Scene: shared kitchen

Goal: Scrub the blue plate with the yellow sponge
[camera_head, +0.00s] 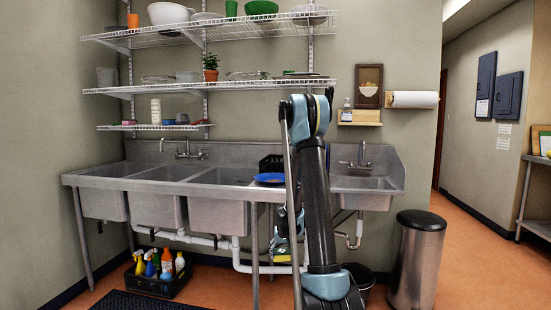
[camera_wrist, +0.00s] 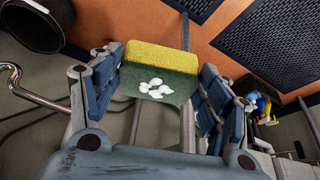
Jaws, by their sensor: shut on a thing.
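The yellow sponge (camera_wrist: 160,55) has a green scouring face with white foam-like blobs. In the wrist view my gripper (camera_wrist: 160,78) is shut on it, one finger on each side. In the head view my gripper (camera_head: 281,242) is low, below the counter's front edge and partly hidden by my arm; a small yellow-green patch shows there. The blue plate (camera_head: 270,178) lies on the metal counter between the basins, close left of my arm. It is apart from the sponge and does not show in the wrist view.
The steel sink unit (camera_head: 215,176) has several basins, with legs and white pipes below. A dark rack (camera_head: 271,163) stands behind the plate. A black crate of bottles (camera_head: 158,278) sits on the floor at left. A steel bin (camera_head: 418,262) stands at right. Wire shelves (camera_head: 215,85) hang above.

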